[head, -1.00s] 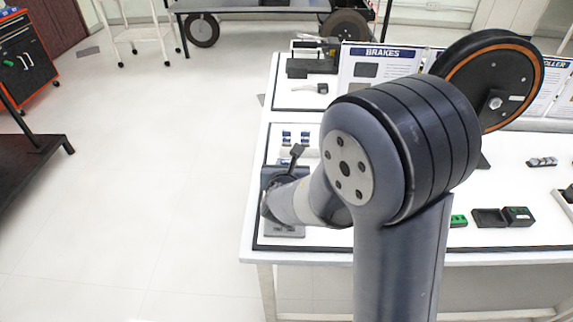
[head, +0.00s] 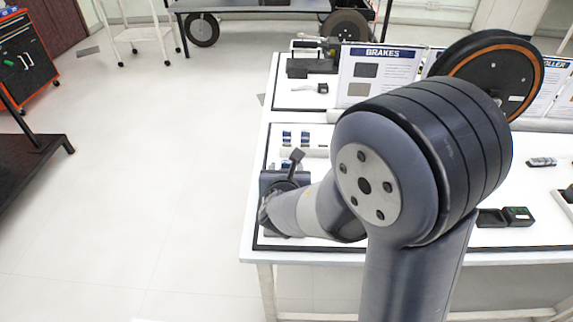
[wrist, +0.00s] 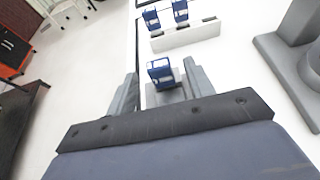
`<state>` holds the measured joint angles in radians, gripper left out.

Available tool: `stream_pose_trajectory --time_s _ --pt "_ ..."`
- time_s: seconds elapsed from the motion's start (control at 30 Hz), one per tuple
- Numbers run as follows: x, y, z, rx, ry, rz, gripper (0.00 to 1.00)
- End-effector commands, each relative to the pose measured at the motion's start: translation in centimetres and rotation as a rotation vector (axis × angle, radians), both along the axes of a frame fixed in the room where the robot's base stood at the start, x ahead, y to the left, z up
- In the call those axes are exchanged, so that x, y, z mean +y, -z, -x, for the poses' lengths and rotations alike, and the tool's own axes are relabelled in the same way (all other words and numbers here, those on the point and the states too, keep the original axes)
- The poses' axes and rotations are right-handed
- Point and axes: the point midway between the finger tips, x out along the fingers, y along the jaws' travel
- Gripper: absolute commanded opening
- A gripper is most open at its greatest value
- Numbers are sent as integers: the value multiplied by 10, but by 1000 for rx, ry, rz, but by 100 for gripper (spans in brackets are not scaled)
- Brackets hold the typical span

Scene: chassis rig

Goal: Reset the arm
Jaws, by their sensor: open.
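My gripper (wrist: 161,90) shows in the wrist view with its two grey fingers spread apart. A blue object (wrist: 160,73) on a grey base shows between and beyond the fingers; I cannot tell that either finger touches it. In the head view my arm fills the middle and right, bent over the front left of the white table (head: 249,235). The fingers are hidden there behind my own wrist.
A brakes panel (head: 378,66), a large black wheel with an orange ring (head: 497,62) and small dark boxes (head: 518,216) are on the table. The floor (head: 130,220) at left is clear.

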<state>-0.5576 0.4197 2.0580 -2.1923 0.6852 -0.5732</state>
Motion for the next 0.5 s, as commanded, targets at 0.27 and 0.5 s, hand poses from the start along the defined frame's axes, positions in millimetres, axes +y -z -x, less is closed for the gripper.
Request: stream_pose_trajectory --time_s 0.27,0.5 --pt "2 -23 50 -2 -3 -1 50" --pt "2 -30 72 -1 0 0 50"
